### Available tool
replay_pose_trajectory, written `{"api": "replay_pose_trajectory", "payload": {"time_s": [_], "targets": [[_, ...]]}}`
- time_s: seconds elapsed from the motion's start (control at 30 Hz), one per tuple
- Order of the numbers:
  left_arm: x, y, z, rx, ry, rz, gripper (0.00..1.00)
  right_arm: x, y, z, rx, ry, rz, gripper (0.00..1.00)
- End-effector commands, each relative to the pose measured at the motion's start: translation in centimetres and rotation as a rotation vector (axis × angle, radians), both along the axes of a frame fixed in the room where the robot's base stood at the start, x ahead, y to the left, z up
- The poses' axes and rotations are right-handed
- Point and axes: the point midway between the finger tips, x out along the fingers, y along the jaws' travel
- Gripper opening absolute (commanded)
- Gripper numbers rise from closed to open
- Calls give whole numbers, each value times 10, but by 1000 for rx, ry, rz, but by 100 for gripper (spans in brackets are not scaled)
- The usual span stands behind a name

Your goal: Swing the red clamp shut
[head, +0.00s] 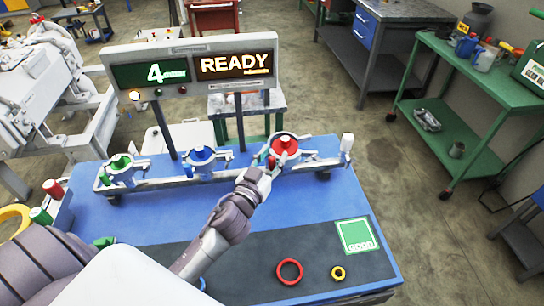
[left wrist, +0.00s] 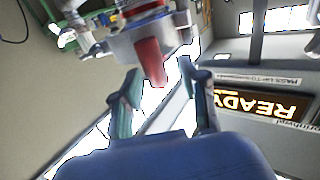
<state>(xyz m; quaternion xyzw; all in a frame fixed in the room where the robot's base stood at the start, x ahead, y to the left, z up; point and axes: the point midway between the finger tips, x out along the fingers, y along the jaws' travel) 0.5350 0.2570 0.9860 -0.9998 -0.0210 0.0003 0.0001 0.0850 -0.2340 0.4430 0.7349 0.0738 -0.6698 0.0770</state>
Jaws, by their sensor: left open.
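The red clamp (head: 285,144) is the rightmost of three on the rail along the back of the blue bench. Its red handle (left wrist: 151,62) hangs toward my gripper in the left wrist view. My left gripper (head: 268,166) is at the front left of the red clamp. In the left wrist view its two fingers (left wrist: 166,80) are apart, with the handle's tip near the gap between them. I cannot tell whether a finger touches the handle. The hand hides part of the clamp in the head view. My right gripper is not in view.
A blue clamp (head: 202,158) and a green clamp (head: 121,165) share the rail. A display reading READY (head: 236,65) stands behind them. A white-topped post (head: 347,142) ends the rail.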

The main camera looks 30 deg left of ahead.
Motion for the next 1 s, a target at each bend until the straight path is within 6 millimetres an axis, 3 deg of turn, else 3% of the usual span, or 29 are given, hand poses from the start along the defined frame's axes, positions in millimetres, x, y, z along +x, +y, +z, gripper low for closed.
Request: {"api": "replay_pose_trajectory", "payload": {"time_s": [0.03, 0.27, 0.67, 1.0], "targets": [[0, 0, 0, 0, 0, 0, 38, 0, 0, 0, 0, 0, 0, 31], [0, 0, 0, 0, 0, 0, 0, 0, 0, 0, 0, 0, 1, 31], [0, -1, -1, -4, -2, 10, 0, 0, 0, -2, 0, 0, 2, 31], [8, -8, -3, -7, -7, 177, 0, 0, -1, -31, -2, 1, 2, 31]]}}
